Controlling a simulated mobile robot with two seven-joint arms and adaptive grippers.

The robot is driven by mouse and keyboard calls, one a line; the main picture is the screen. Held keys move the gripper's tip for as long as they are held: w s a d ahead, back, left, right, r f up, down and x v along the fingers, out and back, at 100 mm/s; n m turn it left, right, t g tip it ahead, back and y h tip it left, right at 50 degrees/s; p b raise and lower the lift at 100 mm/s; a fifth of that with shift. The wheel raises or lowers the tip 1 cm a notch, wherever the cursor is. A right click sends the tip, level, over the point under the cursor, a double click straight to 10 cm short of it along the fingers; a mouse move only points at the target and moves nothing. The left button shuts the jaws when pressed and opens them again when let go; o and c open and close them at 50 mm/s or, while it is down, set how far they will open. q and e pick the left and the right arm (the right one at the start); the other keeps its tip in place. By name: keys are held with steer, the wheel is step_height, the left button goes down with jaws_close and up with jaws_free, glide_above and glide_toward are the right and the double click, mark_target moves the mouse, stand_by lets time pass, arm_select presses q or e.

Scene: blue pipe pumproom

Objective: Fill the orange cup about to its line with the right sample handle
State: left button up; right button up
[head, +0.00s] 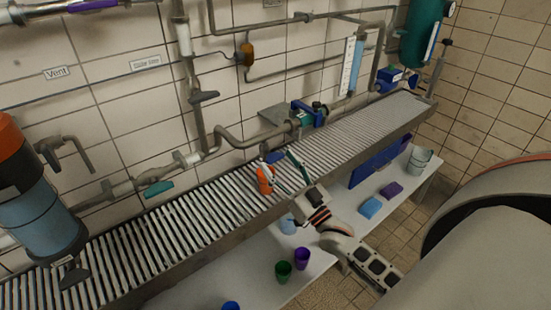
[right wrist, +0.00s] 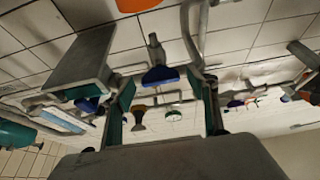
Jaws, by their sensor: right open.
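The orange cup (head: 265,180) stands on the slatted rack beneath the pipes. My right gripper (head: 279,164) is open close beside it, and one finger overlaps the cup's right edge in the head view. I cannot tell whether they touch. In the right wrist view, an orange part (right wrist: 135,4), probably the cup, shows at the top edge, and nothing is gripped between the open fingers (right wrist: 164,105). A small blue handle (head: 275,157) sits just behind the gripper, partly hidden; I cannot tell whether it is the right sample handle. A teal handle (head: 157,188) hangs further left. My left gripper is not in view.
Pipes and a grey lever (head: 203,97) stand along the tiled wall. A lower shelf holds a purple cup (head: 301,259), a green cup (head: 283,271), blue (head: 370,208) and purple (head: 391,189) blocks and a bucket (head: 420,161). The rack left of the orange cup is clear.

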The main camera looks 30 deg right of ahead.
mark_target(274, 157)
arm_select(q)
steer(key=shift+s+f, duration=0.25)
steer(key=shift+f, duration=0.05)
arm_select(e)
steer(key=shift+x, duration=1.2)
steer(key=c, duration=1.1)
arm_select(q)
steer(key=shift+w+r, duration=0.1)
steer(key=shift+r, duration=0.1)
arm_select(e)
steer(key=shift+c, duration=0.2)
steer(key=shift+n+y, duration=0.4)
steer(key=n+y, duration=0.1)
steer(key=n, duration=0.1)
steer(key=n+g+y, duration=0.1)
steer(key=n, duration=0.2)
steer(key=shift+n+y, duration=0.3)
arm_select(q)
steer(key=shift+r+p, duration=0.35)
steer(key=shift+p, duration=0.05)
arm_select(e)
steer(key=shift+n+g+y, duration=0.3)
steer(key=shift+n+y, duration=0.2)
steer(key=shift+n, duration=0.5)
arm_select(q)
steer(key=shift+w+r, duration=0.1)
